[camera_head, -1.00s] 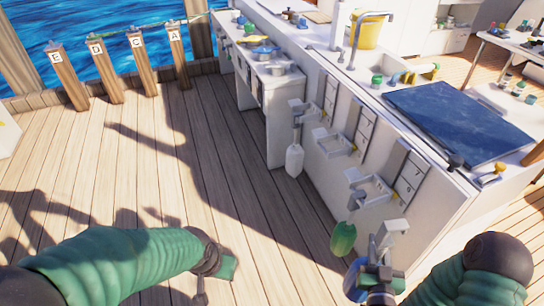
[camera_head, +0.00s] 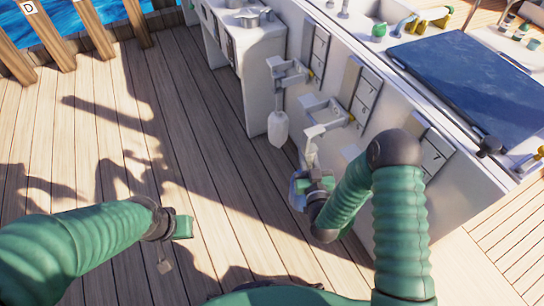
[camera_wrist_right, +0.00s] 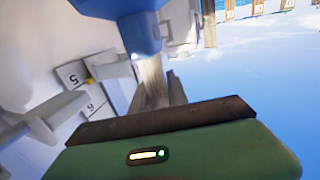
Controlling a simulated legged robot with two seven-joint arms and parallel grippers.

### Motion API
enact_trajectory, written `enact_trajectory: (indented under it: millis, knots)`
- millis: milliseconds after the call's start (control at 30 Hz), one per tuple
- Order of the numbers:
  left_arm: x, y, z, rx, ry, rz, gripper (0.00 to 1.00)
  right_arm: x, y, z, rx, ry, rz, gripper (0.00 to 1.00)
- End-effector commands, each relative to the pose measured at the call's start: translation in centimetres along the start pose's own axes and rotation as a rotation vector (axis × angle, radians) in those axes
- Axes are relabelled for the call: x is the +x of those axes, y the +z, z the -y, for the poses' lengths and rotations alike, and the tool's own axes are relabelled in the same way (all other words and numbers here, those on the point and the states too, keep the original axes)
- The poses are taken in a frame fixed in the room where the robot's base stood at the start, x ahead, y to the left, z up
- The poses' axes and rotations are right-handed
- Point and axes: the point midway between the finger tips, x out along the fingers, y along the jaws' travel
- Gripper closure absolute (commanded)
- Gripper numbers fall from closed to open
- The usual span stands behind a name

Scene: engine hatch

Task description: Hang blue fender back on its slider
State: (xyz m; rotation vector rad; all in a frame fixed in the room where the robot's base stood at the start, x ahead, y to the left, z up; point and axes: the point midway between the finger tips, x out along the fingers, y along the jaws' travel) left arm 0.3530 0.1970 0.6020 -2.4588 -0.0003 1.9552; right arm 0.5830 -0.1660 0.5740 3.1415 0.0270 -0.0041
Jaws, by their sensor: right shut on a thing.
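My right gripper (camera_head: 318,182) is shut on the pale hanger of the blue fender, in front of the white counter. The hanger's light top (camera_head: 313,143) sticks up just below the middle slider bracket (camera_head: 326,114); I cannot tell whether they touch. In the right wrist view the blue fender (camera_wrist_right: 115,22) shows at the top edge, with its pale strap (camera_wrist_right: 152,78) running into the jaws. In the head view the fender is mostly hidden by the gripper. My left gripper (camera_head: 180,228) is over the deck at lower left; its jaws are unclear.
A white fender (camera_head: 278,128) hangs from the left slider bracket (camera_head: 287,76). Panels labelled 5 and 6 (camera_wrist_right: 82,88) show in the wrist view. My right arm covers the bracket further right. The wooden deck (camera_head: 120,150) at left is clear.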

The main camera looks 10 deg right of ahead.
Motion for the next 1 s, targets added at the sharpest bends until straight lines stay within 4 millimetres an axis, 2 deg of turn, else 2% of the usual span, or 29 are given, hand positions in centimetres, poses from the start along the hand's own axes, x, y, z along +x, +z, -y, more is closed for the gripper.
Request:
enact_trajectory:
  millis: [33, 100, 300, 400, 533, 700, 1000]
  knots:
    - [2.5, 0.6, 0.0, 0.0, 0.0, 0.0, 1.0, 1.2, 2.5, 0.7, 0.0, -0.004, -0.007, 1.0]
    - [4.2, 1.0, 0.0, 0.0, 0.0, 0.0, 1.0, 2.9, 4.5, 1.7, 0.0, -0.006, -0.007, 1.0]
    - [8.7, 2.1, 0.0, 0.0, 0.0, 0.0, 1.0, 7.4, 9.0, 5.0, 0.001, -0.01, -0.006, 1.0]
    - [10.3, 2.5, 0.0, 0.0, 0.0, 0.0, 1.0, 9.1, 10.4, 6.6, 0.001, -0.012, -0.006, 1.0]
    - [11.7, 2.8, 0.0, 0.0, 0.0, 0.0, 1.0, 10.6, 11.5, 8.1, 0.001, -0.014, -0.004, 1.0]
    - [12.2, 2.9, 0.0, 0.0, 0.0, 0.0, 1.0, 11.5, 11.8, 9.1, 0.001, -0.015, -0.003, 1.0]
    - [12.3, 2.9, 0.0, 0.0, 0.0, 0.0, 1.0, 12.1, 11.8, 7.5, 0.0, -0.013, -0.002, 1.0]
